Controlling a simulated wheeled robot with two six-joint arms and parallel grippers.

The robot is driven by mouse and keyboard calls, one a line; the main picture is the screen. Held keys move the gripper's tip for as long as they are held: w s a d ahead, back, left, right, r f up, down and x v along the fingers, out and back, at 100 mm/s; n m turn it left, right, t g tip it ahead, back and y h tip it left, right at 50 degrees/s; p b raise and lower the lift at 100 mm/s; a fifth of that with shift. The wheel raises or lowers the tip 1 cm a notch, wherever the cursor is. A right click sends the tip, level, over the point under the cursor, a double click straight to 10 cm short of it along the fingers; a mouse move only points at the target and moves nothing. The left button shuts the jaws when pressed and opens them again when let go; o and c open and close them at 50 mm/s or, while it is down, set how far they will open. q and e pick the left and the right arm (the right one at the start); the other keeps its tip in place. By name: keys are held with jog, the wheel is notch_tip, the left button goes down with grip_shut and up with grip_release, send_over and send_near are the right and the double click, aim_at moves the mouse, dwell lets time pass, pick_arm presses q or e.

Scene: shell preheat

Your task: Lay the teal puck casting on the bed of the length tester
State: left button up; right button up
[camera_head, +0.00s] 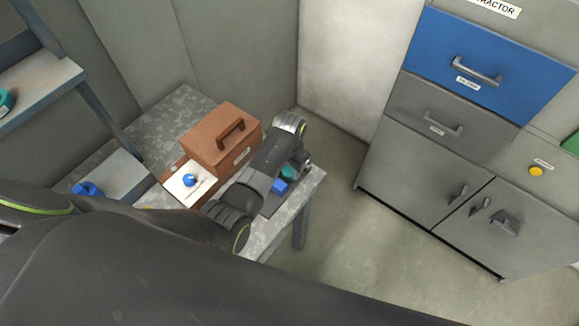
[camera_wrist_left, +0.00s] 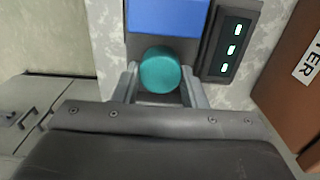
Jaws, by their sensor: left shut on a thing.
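The teal puck casting (camera_wrist_left: 160,70) sits between the two fingers of my left gripper (camera_wrist_left: 160,92) in the left wrist view. The gripper is shut on it. In the head view the puck (camera_head: 288,172) shows small beside my left wrist. Just beyond the puck is a blue block (camera_wrist_left: 168,16), apparently part of the length tester; the block also shows in the head view (camera_head: 280,186). A dark strip with several green lights (camera_wrist_left: 231,48) stands right of it. I cannot tell whether the puck touches the bed. My right gripper is not in view.
A brown box with a handle (camera_head: 215,145) and a white panel with a blue knob (camera_head: 175,187) stand left on the speckled table (camera_head: 185,108). A shelf rack (camera_head: 45,88) is at the left. Grey cabinets (camera_head: 425,165) stand right, across clear floor.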

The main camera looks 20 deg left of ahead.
aim_at(290, 169)
pick_arm(q)
jog(key=o, duration=1.1)
jog(key=shift+f, duration=0.1)
notch_tip(290, 169, up, 12)
jog(key=shift+b, duration=0.35)
